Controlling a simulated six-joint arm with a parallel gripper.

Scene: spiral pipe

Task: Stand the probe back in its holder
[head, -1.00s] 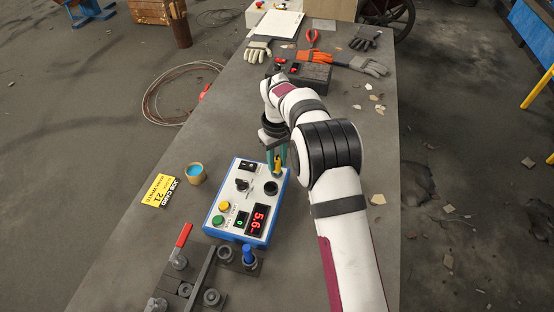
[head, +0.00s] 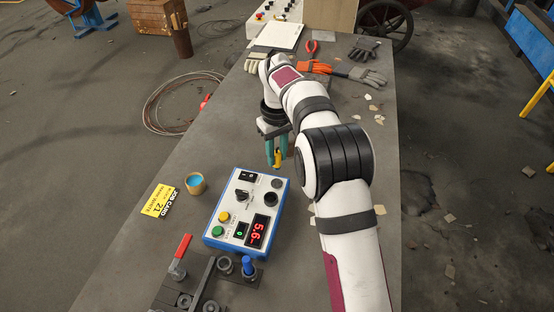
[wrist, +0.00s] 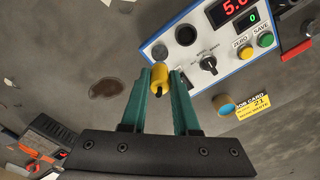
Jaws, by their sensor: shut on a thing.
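My gripper (head: 277,163) is shut on a yellow probe (head: 278,156), which sticks out a little past the teal fingertips. In the wrist view the yellow probe (wrist: 160,76) shows between the two fingers, its dark end facing the camera. The gripper is beyond the far edge of a white and blue control box (head: 258,190), apart from it. The box has two dark round spots near its far right corner, one a round black socket (head: 271,199). The socket also shows in the wrist view (wrist: 186,35). I cannot tell for sure which is the probe's holder.
A cup with blue contents (head: 195,184) and a yellow job card (head: 160,201) lie left of the box. A dark fixture with a red handle (head: 181,249) and a blue knob (head: 248,266) is in front. Gloves (head: 312,67) lie at the far end.

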